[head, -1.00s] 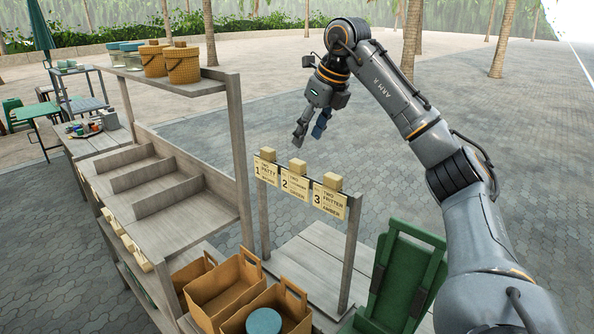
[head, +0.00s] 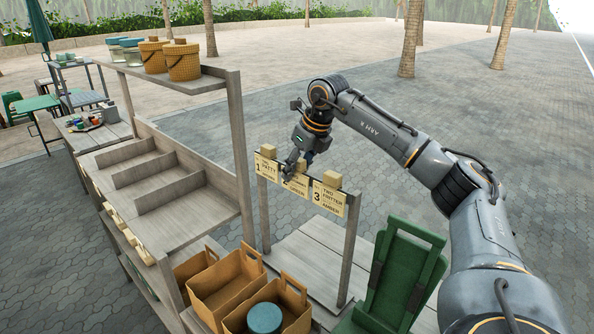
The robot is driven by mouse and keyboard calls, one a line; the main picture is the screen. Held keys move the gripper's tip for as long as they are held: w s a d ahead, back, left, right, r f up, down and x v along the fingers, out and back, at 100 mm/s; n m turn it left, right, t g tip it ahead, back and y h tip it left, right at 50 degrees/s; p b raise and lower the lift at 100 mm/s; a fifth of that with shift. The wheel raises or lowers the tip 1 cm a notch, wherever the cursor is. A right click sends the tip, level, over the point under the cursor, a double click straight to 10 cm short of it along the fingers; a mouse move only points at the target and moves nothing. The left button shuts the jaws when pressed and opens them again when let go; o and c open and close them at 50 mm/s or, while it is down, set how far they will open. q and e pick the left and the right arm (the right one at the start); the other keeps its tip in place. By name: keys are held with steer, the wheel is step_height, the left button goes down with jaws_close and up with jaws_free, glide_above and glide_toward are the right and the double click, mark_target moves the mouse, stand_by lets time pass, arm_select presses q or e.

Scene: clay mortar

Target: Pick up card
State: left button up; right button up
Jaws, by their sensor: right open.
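Three cream cards hang in a row from a wooden rail: card 1 (head: 267,175) at the left, card 2 (head: 297,189) in the middle, and card 3 (head: 329,199) at the right. Each has a block clip at its top; card 2's clip is hidden behind my fingers. My right gripper (head: 290,172) points down over the top of card 2, open. I cannot tell whether its fingers touch the card. My left gripper is out of view.
The wooden stand (head: 350,245) holds the rail. An empty stepped shelf (head: 165,190) stands left, with woven baskets (head: 184,62) above. A green folded chair-like frame (head: 400,275) is at the right.

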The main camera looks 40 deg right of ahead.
steer(key=shift+s+a+r, duration=0.1)
steer(key=c, duration=0.4)
jaws_close()
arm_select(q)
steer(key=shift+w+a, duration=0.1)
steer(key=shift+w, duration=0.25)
arm_select(e)
steer(key=shift+r, duration=0.55)
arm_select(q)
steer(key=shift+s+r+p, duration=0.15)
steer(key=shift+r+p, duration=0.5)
arm_select(e)
steer(key=s+a+r, duration=0.3)
steer(key=a+r, duration=0.3)
steer(key=r, duration=0.2)
steer(key=s+a+r, duration=0.4)
steer(key=a+r, duration=0.1)
steer(key=r, duration=0.3)
steer(key=shift+s+a+r, duration=0.2)
steer(key=shift+s+a, duration=0.05)
steer(key=shift+a, duration=0.1)
